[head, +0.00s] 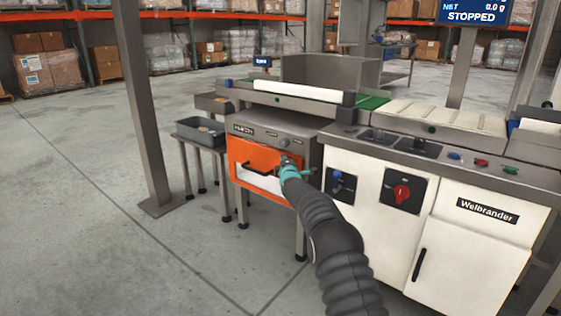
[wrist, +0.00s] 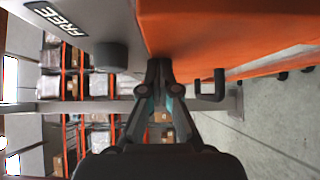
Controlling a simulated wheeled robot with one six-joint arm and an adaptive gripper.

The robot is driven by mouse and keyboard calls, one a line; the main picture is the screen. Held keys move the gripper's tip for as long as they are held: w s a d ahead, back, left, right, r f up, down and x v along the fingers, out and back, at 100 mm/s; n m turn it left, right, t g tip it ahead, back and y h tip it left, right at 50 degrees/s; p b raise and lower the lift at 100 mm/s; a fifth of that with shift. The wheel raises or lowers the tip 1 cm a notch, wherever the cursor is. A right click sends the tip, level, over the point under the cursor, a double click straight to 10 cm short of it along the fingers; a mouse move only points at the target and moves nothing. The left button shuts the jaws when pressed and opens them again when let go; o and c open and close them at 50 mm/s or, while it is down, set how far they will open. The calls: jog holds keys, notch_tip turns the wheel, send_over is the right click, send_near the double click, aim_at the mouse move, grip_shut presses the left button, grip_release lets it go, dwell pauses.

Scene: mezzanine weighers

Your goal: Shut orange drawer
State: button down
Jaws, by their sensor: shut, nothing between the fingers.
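The orange drawer (head: 245,150) is in the grey cabinet left of the white machine in the head view. Its orange front carries a black bar handle (head: 259,170), and a white band shows below the handle. How far out the drawer stands is hard to tell. My gripper (head: 287,163) is at the right end of the front and hides part of it. In the wrist view, my gripper (wrist: 159,68) is shut and empty, with its tips close to the orange drawer front (wrist: 220,30). The handle (wrist: 209,88) is beside the fingers, apart from them. Contact with the front cannot be told.
A dark knob (wrist: 111,55) and a panel labelled FREE (wrist: 58,15) are near my gripper. A grey bin (head: 200,131) stands on a low table at the left. The white machine (head: 470,225) is at the right. The floor (head: 120,240) in front is clear.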

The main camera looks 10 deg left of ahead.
jog(key=shift+w+d+r, duration=0.1)
jog(key=shift+d, duration=0.45)
jog(key=shift+a, duration=0.1)
